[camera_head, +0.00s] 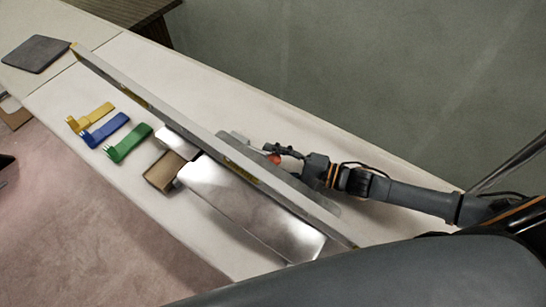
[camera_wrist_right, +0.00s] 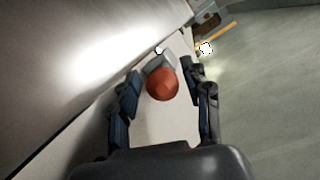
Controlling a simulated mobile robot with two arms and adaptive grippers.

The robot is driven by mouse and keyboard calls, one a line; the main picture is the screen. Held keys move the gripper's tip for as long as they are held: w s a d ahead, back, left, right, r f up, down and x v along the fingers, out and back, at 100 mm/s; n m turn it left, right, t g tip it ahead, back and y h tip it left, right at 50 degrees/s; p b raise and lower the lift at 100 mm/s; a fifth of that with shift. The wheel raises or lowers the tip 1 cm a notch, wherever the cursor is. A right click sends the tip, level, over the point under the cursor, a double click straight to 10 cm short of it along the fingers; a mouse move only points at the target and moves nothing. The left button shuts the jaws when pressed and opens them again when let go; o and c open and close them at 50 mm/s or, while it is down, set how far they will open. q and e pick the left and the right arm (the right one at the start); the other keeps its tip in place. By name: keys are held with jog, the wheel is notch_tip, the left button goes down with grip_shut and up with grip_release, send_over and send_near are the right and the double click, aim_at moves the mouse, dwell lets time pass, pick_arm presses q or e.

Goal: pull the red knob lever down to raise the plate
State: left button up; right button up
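The red knob (camera_head: 273,158) sits on the far side of a long pale rail, mostly hidden by my right gripper (camera_head: 280,151) in the head view. In the right wrist view the red knob (camera_wrist_right: 162,85) is round, with a grey block (camera_wrist_right: 160,63) behind it. My right gripper (camera_wrist_right: 161,78) is open, its two dark fingers on either side of the knob with gaps visible. A shiny metal plate (camera_head: 255,210) lies on the near side of the rail. My left gripper is not in view.
The long rail (camera_head: 150,101) runs diagonally across the pale bench (camera_head: 235,105). Yellow (camera_head: 92,117), blue (camera_head: 106,129) and green (camera_head: 128,143) tools lie to the left. A small brown box (camera_head: 164,171) stands beside the plate. A dark pad (camera_head: 36,54) lies at the far left.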

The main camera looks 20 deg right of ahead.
jog(key=v, duration=1.2)
jog(key=shift+r, duration=0.15)
